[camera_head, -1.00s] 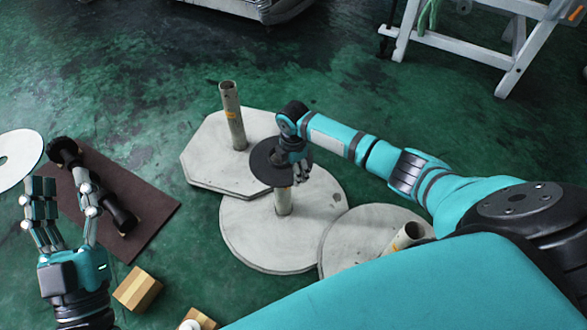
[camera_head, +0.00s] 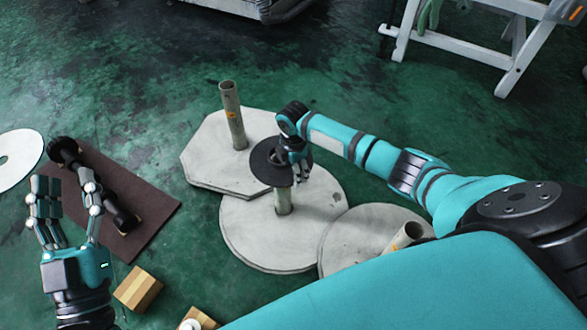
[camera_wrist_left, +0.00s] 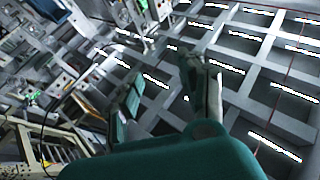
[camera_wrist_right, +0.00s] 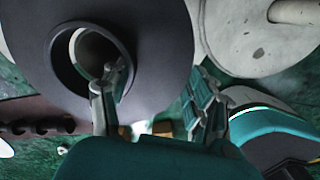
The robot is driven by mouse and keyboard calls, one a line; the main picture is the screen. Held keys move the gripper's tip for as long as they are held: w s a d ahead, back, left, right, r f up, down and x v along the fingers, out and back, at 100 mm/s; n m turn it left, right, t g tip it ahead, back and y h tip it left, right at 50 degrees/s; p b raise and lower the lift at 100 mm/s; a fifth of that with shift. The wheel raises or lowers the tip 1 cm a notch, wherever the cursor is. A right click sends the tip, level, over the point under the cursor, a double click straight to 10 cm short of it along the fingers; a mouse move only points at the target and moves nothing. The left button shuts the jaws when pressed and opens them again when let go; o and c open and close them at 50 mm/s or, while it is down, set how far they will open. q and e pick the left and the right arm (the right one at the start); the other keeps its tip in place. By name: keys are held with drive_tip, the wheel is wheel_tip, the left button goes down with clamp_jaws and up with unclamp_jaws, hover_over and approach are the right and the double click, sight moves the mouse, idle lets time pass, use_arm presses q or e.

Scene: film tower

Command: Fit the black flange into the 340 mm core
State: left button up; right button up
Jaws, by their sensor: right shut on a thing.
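The black flange (camera_head: 263,176), a dark disc with a hub ring and open bore, is held by my right gripper (camera_head: 296,164), above the middle post. The right wrist view shows one finger of the right gripper (camera_wrist_right: 150,95) inside the bore of the flange (camera_wrist_right: 160,40). Three pale tubular cores show: a tall upright one (camera_head: 232,115) at the back, one (camera_head: 283,203) partly hidden under the flange, and a tilted one (camera_head: 405,236). I cannot tell which is 340 mm. A gap shows between my left gripper's (camera_head: 68,190) fingers, which are empty.
The cores stand over pale slabs (camera_head: 245,235) on the green floor. A white trestle (camera_head: 500,70) stands back right.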

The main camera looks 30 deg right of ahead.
use_arm(q)
drive_tip(key=f+g, duration=0.1)
drive_tip(key=f, duration=0.1)
drive_tip(key=w+f+g+y+p, duration=0.1)
drive_tip(key=f+g, duration=0.1)
drive_tip(key=shift+w+a+f, duration=0.15)
drive_tip(key=shift+a+f, duration=0.05)
drive_tip(key=shift+f, duration=0.05)
idle(0.6)
drive_tip(key=shift+f, duration=0.15)
idle(0.5)
drive_tip(key=shift+a+f+g+y+p, duration=0.2)
drive_tip(key=shift+f+g+y+p, duration=0.15)
drive_tip(key=shift+f+g, duration=0.75)
drive_tip(key=shift+f+t, duration=0.25)
drive_tip(key=shift+t, duration=0.05)
drive_tip(key=f, duration=0.1)
drive_tip(key=g, duration=0.1)
drive_tip(key=f, duration=0.1)
drive_tip(key=shift+s+a+f+g+y+p, duration=0.2)
drive_tip(key=shift+a+f+g+y+p, duration=0.1)
drive_tip(key=shift+f+g+y, duration=0.1)
idle(0.4)
